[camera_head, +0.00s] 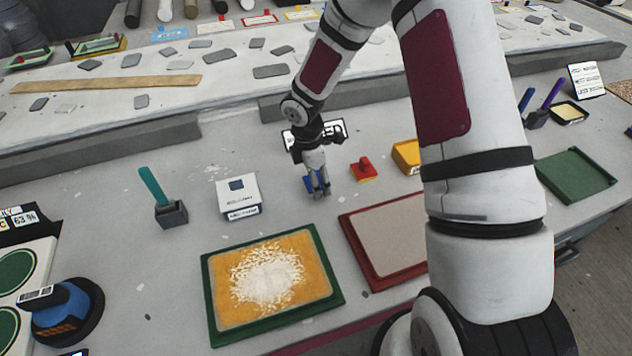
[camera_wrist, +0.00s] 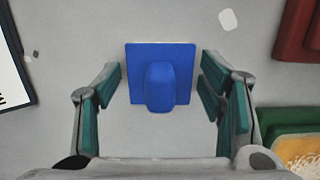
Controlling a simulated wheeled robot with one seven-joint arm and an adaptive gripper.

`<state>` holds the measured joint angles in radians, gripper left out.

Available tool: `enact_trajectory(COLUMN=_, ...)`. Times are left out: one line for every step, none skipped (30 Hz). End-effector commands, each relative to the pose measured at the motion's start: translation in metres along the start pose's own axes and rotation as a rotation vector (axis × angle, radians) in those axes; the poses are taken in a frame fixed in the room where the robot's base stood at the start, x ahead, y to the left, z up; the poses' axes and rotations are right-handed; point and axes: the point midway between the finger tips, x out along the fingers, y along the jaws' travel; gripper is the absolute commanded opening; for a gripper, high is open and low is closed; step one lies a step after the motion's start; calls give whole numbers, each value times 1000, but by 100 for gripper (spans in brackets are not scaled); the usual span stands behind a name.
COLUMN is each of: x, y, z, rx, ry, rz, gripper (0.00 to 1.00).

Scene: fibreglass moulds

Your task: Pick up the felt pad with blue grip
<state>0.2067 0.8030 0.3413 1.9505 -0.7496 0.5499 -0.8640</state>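A pad with a raised blue grip (camera_wrist: 160,85) lies flat on the grey table. Seen from above in the wrist view, it shows a square blue plate with a rounded blue block standing on it. In the head view the blue pad (camera_head: 311,184) is partly hidden by my gripper (camera_head: 319,192). My gripper also shows in the wrist view (camera_wrist: 163,95). Its two green-padded fingers are spread apart, one on each side of the pad, with clear gaps. Nothing is between the fingers except the view of the pad. I cannot tell the exact height of the fingertips above the table.
A red-gripped pad (camera_head: 363,169) lies close to the right. A white box (camera_head: 238,194) stands left. A green-rimmed tray of white flakes (camera_head: 208,290) and a red-rimmed tray (camera_head: 350,240) lie in front.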

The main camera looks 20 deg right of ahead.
Motion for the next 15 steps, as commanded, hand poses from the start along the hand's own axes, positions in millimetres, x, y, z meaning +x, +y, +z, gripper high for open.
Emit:
enact_trajectory(x=0, y=0, z=0, rx=0, ry=0, rz=0, gripper=44)
enact_trajectory(x=0, y=0, z=0, rx=0, ry=0, rz=0, gripper=38)
enact_trajectory(x=0, y=0, z=0, rx=0, ry=0, rz=0, gripper=29)
enact_trajectory(x=0, y=0, z=0, rx=0, ry=0, rz=0, gripper=22)
enact_trajectory(x=0, y=0, z=0, rx=0, ry=0, rz=0, gripper=20)
enact_trajectory(x=0, y=0, z=0, rx=0, ry=0, rz=0, gripper=20)
enact_trajectory(x=0, y=0, z=0, rx=0, ry=0, rz=0, gripper=20)
enact_trajectory(x=0, y=0, z=0, rx=0, ry=0, rz=0, gripper=20)
enact_trajectory(x=0, y=0, z=0, rx=0, ry=0, rz=0, gripper=20)
enact_trajectory(x=0, y=0, z=0, rx=0, ry=0, rz=0, gripper=20)
enact_trajectory(x=0, y=0, z=0, rx=0, ry=0, rz=0, gripper=20)
enact_trajectory(x=0, y=0, z=0, rx=0, ry=0, rz=0, gripper=20)
enact_trajectory(x=0, y=0, z=0, rx=1, ry=0, rz=0, gripper=20)
enact_trajectory(x=-1, y=0, z=0, rx=1, ry=0, rz=0, gripper=20)
enact_trajectory(x=-2, y=0, z=0, rx=1, ry=0, rz=0, gripper=20)
